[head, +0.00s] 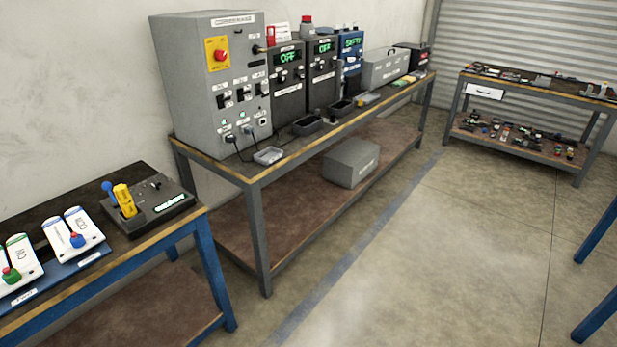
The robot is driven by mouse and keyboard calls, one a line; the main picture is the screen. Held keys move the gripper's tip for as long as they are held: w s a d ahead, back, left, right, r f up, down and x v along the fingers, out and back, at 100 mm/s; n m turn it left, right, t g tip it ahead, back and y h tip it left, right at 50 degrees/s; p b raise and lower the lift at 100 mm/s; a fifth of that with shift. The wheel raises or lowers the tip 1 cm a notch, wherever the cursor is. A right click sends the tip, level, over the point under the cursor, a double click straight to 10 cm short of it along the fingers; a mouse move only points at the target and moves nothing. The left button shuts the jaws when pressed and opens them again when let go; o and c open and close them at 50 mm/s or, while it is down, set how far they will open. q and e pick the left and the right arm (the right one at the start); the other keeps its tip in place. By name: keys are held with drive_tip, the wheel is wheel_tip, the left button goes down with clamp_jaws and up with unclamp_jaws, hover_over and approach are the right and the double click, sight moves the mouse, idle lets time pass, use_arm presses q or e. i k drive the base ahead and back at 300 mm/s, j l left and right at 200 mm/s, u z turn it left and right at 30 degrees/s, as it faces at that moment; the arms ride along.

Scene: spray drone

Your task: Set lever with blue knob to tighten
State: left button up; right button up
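A black box (148,212) with a green-lit display (170,203) stands at the right end of the blue-legged table at the lower left. The display text is too small to read surely. A yellow upright part (124,201) rises from its left side. A blue knob (108,187) on a lever sits just behind and left of the yellow part, tilted to the left. The lever's lower part is mostly hidden by the yellow part. Any label for the lever's positions is not readable. Neither of my grippers is in view.
White dispensers with a blue cap (77,240) and a green cap (11,274) stand left of the box on a blue base (57,275). A grey control cabinet (213,85) stands on the long bench (255,182) behind. Open floor (430,270) lies to the right.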

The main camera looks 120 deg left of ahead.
sight(107, 186)
drive_tip(key=u, duration=4.75)
drive_tip(key=i+u, duration=0.1)
drive_tip(key=u, duration=0.15)
drive_tip(key=i+z, duration=0.2)
drive_tip(key=i, duration=0.3)
drive_tip(key=i+j+z, duration=0.2)
drive_tip(key=i, duration=0.3)
